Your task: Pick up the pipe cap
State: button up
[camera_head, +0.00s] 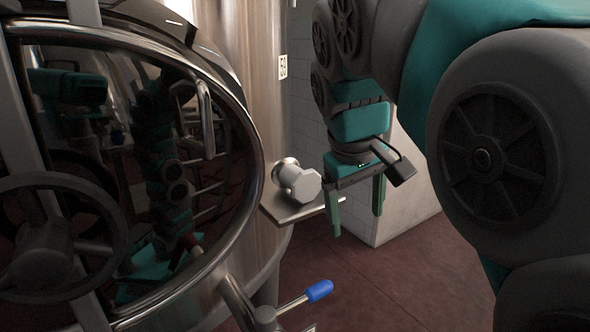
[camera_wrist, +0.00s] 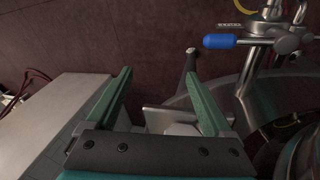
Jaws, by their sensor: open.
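The pale octagonal pipe cap (camera_head: 306,186) shows in the head view beside the steel tank, above a small metal plate (camera_head: 290,212). A rounder metal part sits behind it; I cannot tell whether the two are joined. My gripper (camera_head: 356,207) is open and empty, fingers pointing down, just right of the cap. Its left finger overlaps the plate's right end in the picture. In the wrist view the green fingers (camera_wrist: 158,76) are spread. The plate (camera_wrist: 160,113) shows between them, with a pale shape, perhaps the cap, partly hidden by the gripper's base.
The big steel tank (camera_head: 235,60) with its round door (camera_head: 263,150) and handwheel (camera_head: 45,255) fills the left. A blue-handled valve (camera_head: 319,291) sticks out below the plate. A white block (camera_head: 400,215) stands behind my gripper. The reddish floor (camera_head: 390,290) is clear there.

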jog(key=w+a+r+n+t+p, duration=0.1)
jog(key=w+a+r+n+t, duration=0.15)
jog(key=a+r, duration=0.5)
jog(key=w+a+r+n+t+p, duration=0.1)
jog(key=w+a+r, duration=0.25)
jog(key=r, duration=0.65)
jog(key=b, duration=0.7)
send_near(291, 170)
jog(key=x, duration=0.3)
jog(key=shift+m+y, duration=0.25)
jog(key=shift+y, duration=0.05)
jog(key=shift+x, duration=3.6)
jog(key=shift+d, duration=0.15)
grip_shut()
